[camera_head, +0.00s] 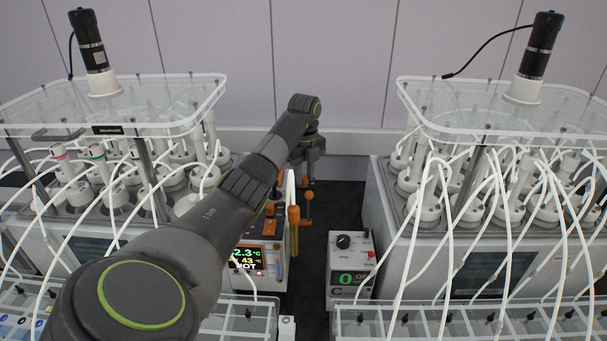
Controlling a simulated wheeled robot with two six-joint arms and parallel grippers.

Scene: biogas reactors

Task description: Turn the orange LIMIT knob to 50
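A white heating unit (273,276) stands at the middle, partly behind my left arm. Its dark display (249,258) shows 43 °C and "HOT"; my arm covers part of it. Several orange parts show on and above the unit, including an upright orange piece (293,216). I cannot tell which of them, if any, is the LIMIT knob; no LIMIT label or scale is readable. My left gripper (308,181) hangs down at the arm's far end, behind the unit and apart from its front. Its fingers are too small and dark to judge. My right gripper is not in view.
A small white box (352,264) with a black knob and a green "0" display stands to the right. Reactor banks with many tubes and clear lids (130,100) (500,110) flank both sides. Clear racks (455,322) run along the front. A dark gap lies between the banks.

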